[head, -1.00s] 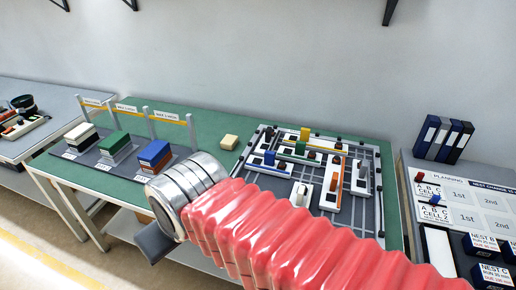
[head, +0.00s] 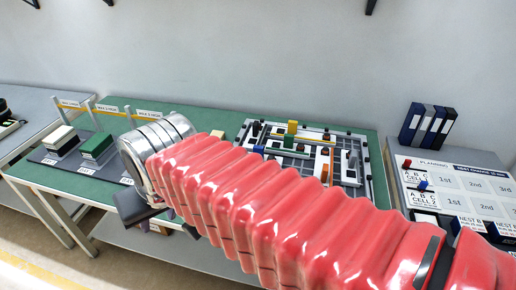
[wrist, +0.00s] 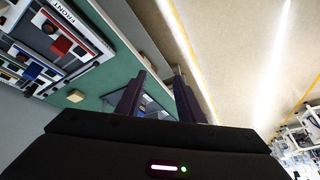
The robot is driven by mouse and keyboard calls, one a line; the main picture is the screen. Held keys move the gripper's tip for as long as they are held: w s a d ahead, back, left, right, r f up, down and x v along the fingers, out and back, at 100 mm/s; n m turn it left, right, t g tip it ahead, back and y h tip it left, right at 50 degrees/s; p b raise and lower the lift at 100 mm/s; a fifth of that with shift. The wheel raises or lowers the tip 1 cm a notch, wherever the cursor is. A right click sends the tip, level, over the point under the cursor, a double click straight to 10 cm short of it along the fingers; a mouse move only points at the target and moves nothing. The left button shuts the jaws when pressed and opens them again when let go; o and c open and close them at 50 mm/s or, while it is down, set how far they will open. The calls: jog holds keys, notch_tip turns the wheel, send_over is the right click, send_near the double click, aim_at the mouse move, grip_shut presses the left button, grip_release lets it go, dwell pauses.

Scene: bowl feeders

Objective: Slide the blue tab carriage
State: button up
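The blue tab carriage (head: 259,149) is on the grey slotted board (head: 362,188) on the green table, with only its blue tab showing above my red arm sleeve. In the wrist view a blue tab (wrist: 33,71) shows on the board (wrist: 97,48) at the upper left. My gripper (wrist: 158,95) is open and empty, its two dark fingers apart. It points past the table edge, away from the board. In the head view my arm hides the front of the board and the fingers are hard to make out.
White-topped (head: 60,138) and green-topped (head: 96,146) stacks stand at left on a dark mat. A planning desk with binders (head: 427,125) is at right.

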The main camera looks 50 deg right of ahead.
jog(key=w+d+r+m+g, duration=0.1)
jog(key=w+d+r+m, duration=0.1)
jog(key=w+d+m, duration=0.6)
jog(key=m+y, duration=0.2)
jog(key=m, duration=1.9)
send_over(259, 147)
jog(key=s+d, duration=0.2)
jog(key=s, duration=0.3)
notch_tip(259, 147, down, 8)
jog(key=shift+w, duration=0.2)
jog(key=shift+f, duration=0.1)
jog(key=x, duration=1.3)
jog(key=shift+w+f, duration=0.15)
jog(key=shift+f, duration=0.1)
jog(key=shift+c, duration=0.3)
grip_shut()
